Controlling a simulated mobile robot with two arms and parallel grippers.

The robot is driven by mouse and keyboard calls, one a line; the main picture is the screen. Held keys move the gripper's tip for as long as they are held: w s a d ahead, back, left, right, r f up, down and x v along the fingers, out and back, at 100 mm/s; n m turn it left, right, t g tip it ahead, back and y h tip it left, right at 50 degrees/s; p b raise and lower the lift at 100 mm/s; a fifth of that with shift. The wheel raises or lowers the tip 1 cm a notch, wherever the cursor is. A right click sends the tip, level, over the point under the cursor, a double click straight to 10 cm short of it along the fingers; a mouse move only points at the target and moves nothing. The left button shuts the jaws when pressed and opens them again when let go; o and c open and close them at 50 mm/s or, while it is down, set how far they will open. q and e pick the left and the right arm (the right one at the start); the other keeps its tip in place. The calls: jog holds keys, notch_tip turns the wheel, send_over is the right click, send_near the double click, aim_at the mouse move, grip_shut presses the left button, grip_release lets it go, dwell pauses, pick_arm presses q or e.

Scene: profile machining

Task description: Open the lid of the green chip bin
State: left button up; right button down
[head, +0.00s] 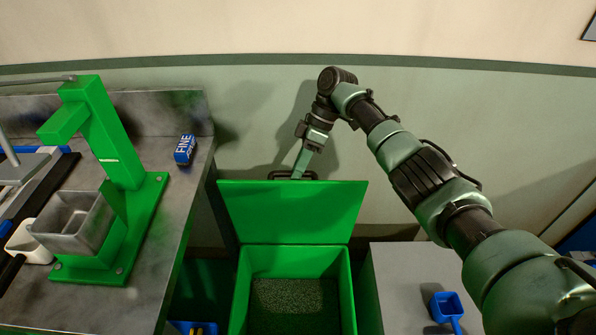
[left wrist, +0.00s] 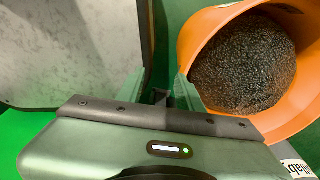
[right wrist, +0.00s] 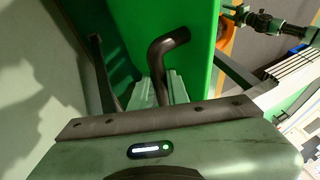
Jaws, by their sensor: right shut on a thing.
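The green chip bin (head: 350,285) stands on the floor in the middle of the head view, with dark chips inside. Its green lid (head: 292,210) is raised and tilts up at the back, showing the opening. My right gripper (head: 298,174) is shut on the dark lid handle (head: 281,175) at the lid's top edge. In the right wrist view, the handle (right wrist: 165,50) bends between its fingers beside the lid (right wrist: 200,35). My left gripper (left wrist: 160,90) is open, its right finger close beside an orange bucket (left wrist: 200,35) of dark chips; whether they touch is unclear.
A grey workbench (head: 175,220) with a green press (head: 110,150) and a blue FINE box (head: 185,149) is at left. A grey surface (head: 400,280) with a blue scoop (head: 446,306) is right of the bin. The wall is close behind the lid.

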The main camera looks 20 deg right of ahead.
jog(key=shift+s+d+f, duration=0.1)
jog(key=shift+d+f, duration=0.05)
jog(key=shift+f, duration=0.2)
jog(key=c, duration=1.4)
grip_release()
jog(key=shift+o, duration=0.2)
jog(key=shift+w, duration=0.2)
jog(key=shift+d+r, duration=0.15)
jog(key=shift+r, duration=0.35)
jog(key=b+v, duration=0.1)
jog(key=v, duration=0.6)
jog(key=shift+b, duration=0.4)
jog(key=shift+f, duration=0.25)
